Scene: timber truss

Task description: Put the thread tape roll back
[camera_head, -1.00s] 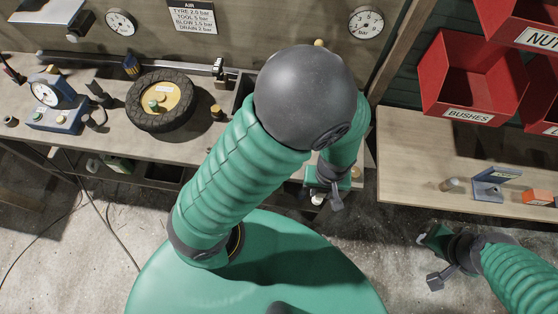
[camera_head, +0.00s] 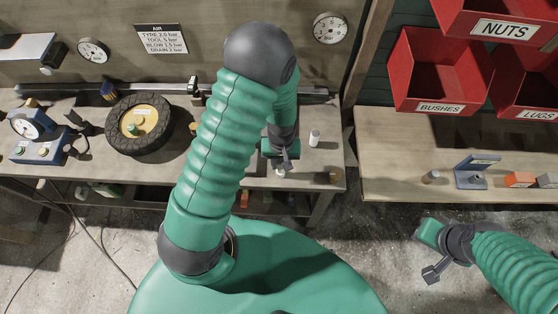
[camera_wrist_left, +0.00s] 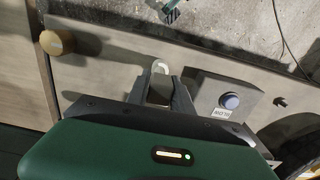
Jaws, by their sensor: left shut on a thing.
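My left gripper (camera_head: 283,163) is near the front edge of the left bench, fingers pointing down. It is shut on a small whitish thing, which shows just below the fingers in the head view (camera_head: 280,172). In the left wrist view the fingers (camera_wrist_left: 160,88) hold it, and its pale rounded end (camera_wrist_left: 160,67) sticks out past them. I take it for the thread tape roll, but most of it is hidden. My right gripper (camera_head: 434,268) hangs over the floor at the right, away from the benches; its jaw opening does not show clearly.
A white cylinder (camera_head: 314,138) stands on the left bench (camera_head: 215,168) beside my left gripper. A tan round thing (camera_wrist_left: 57,43) and a blue button (camera_wrist_left: 229,101) flank the fingers. A tyre (camera_head: 140,124) lies farther left. Red bins (camera_head: 433,72) hang above the right bench (camera_head: 390,160).

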